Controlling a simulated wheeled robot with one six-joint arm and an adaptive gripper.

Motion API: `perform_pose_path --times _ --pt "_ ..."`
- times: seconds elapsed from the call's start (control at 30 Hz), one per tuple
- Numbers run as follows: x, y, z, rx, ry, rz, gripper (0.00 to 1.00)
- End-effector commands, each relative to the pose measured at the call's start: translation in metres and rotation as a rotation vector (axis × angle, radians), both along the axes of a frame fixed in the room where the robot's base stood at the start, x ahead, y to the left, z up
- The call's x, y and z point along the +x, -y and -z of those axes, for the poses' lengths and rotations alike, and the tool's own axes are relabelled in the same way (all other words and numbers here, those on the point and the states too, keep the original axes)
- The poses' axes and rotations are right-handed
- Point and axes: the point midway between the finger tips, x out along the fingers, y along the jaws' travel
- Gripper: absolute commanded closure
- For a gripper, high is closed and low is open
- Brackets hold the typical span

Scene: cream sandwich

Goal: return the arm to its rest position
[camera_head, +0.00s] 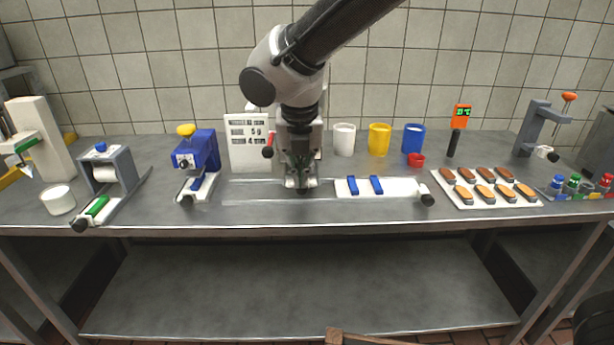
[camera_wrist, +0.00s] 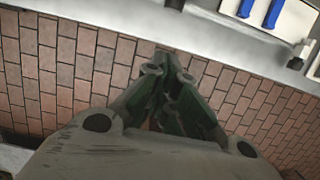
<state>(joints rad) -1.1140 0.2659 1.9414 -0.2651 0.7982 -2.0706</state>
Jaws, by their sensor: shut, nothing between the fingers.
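My gripper (camera_head: 301,182) hangs pointing down over the middle of the metal table (camera_head: 300,212) in the head view, with my arm coming in from the top. In the wrist view my gripper (camera_wrist: 172,75) has its green fingers together, with nothing seen between them. Brick-patterned floor (camera_wrist: 70,75) lies beneath it in that view, and the table edge runs across the top.
A white board with two blue bars (camera_head: 395,187) lies right of my gripper. White, yellow (camera_head: 379,140) and blue cups stand behind it. A tray of sandwich pieces (camera_head: 450,192) is at right. A blue device (camera_head: 197,158) and a sign (camera_head: 250,150) stand left.

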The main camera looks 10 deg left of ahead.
Motion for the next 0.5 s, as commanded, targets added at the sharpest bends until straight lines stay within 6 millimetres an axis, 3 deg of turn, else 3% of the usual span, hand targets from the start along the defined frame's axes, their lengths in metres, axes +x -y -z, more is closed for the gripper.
perform_pose_path --times 0.13,0.27,0.37,0.47,0.5 --pt "-0.001 0.002 -0.002 0.035 -0.012 0.170 1.00" --pt "-0.014 0.020 0.013 0.065 -0.058 0.549 1.00" --pt "-0.031 0.054 0.018 0.092 -0.089 0.923 1.00" --pt "-0.031 0.113 0.005 0.155 -0.106 1.367 1.00" --pt "-0.031 0.144 -0.003 0.186 -0.112 1.563 1.00"
